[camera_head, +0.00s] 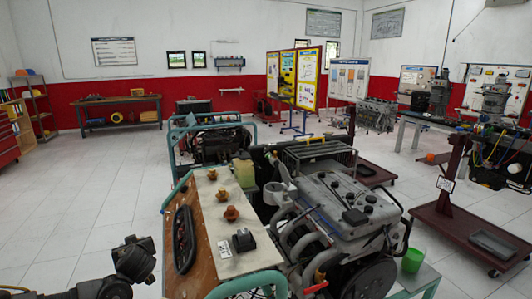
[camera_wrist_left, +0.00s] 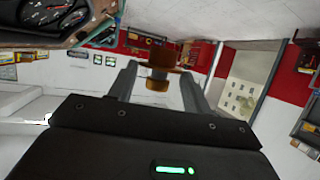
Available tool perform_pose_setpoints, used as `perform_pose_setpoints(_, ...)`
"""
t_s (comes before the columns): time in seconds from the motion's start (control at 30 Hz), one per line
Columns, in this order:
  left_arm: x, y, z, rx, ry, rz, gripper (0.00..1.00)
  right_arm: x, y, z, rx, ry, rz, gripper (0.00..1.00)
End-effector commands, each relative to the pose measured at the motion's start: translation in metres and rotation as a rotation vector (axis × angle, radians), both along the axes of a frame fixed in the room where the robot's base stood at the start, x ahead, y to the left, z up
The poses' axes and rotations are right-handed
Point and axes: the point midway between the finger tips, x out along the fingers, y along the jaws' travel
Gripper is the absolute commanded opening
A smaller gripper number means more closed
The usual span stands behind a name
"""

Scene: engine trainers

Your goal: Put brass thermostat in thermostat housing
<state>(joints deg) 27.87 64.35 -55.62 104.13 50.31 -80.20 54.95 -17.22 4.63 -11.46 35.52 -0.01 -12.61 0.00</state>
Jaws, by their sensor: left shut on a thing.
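My left gripper (camera_wrist_left: 160,72) is shut on a brass-coloured thermostat (camera_wrist_left: 157,84), which sits between the two fingertips in the left wrist view. Its rim and dark brown middle show, and the fingers hide part of its sides. In the head view my left arm shows at the bottom left, but the fingertips and the held piece are not clear there. A grey engine (camera_head: 345,205) stands at the centre right. A grey open-topped part (camera_head: 279,190) at its left side may be the thermostat housing; I cannot tell for sure. My right gripper is not in view.
Brass-coloured pieces (camera_head: 231,213) stand in a row on a pale panel (camera_head: 205,232) beside the engine, with a black block (camera_head: 243,240). A green cup (camera_head: 412,260) is at the lower right. A red stand (camera_head: 455,215) is farther right. The tiled floor at left is clear.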

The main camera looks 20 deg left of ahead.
Motion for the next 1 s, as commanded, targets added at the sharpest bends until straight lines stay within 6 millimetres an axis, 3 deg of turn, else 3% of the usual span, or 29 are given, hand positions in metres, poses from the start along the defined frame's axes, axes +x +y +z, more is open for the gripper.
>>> perform_pose_setpoints(0.1,0.019,-0.036,0.014,0.001,-0.006,-0.085,0.26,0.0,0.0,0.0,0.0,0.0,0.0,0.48)
perform_pose_setpoints(0.43,0.045,-0.114,0.04,0.0,-0.003,-0.266,0.26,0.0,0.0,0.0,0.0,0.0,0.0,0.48)
perform_pose_setpoints(0.87,0.059,-0.219,0.079,-0.007,-0.003,-0.504,0.26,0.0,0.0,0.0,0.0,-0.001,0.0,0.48)
perform_pose_setpoints(1.0,0.057,-0.265,0.1,-0.013,-0.005,-0.61,0.26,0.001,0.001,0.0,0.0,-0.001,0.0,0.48)
